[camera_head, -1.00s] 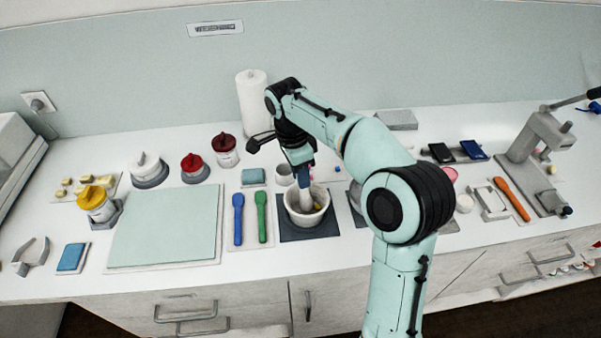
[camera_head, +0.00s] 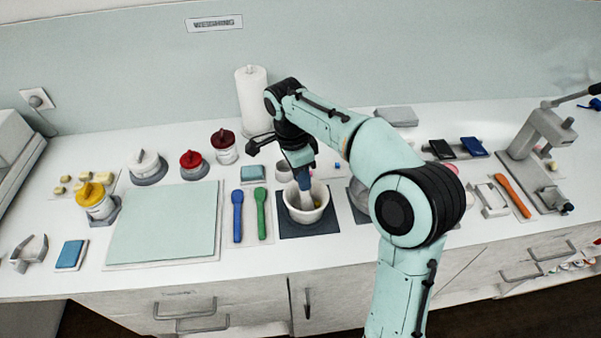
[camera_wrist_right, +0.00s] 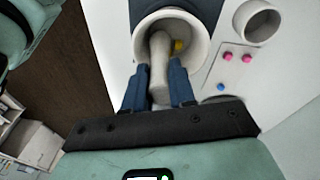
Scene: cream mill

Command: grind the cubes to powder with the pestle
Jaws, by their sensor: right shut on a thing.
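The white mortar (camera_head: 306,220) stands on a dark mat in the middle of the counter; it also shows in the wrist view (camera_wrist_right: 142,38). My right gripper (camera_head: 304,180) is above it, its blue fingers (camera_wrist_right: 158,88) shut on the pale pestle (camera_wrist_right: 160,62). The pestle (camera_head: 307,199) reaches down into the bowl, slightly tilted. A yellow piece (camera_wrist_right: 179,45) lies inside the bowl beside the pestle head. Whether other cubes or powder are in the bowl is hidden. My left gripper is not in view.
A small white cup (camera_wrist_right: 257,20) and a plate with pink and blue bits (camera_wrist_right: 232,68) are close to the mortar. Blue (camera_head: 238,215) and green (camera_head: 261,214) spatulas lie to the left. A paper roll (camera_head: 252,95) stands behind. The large pale mat (camera_head: 165,225) is clear.

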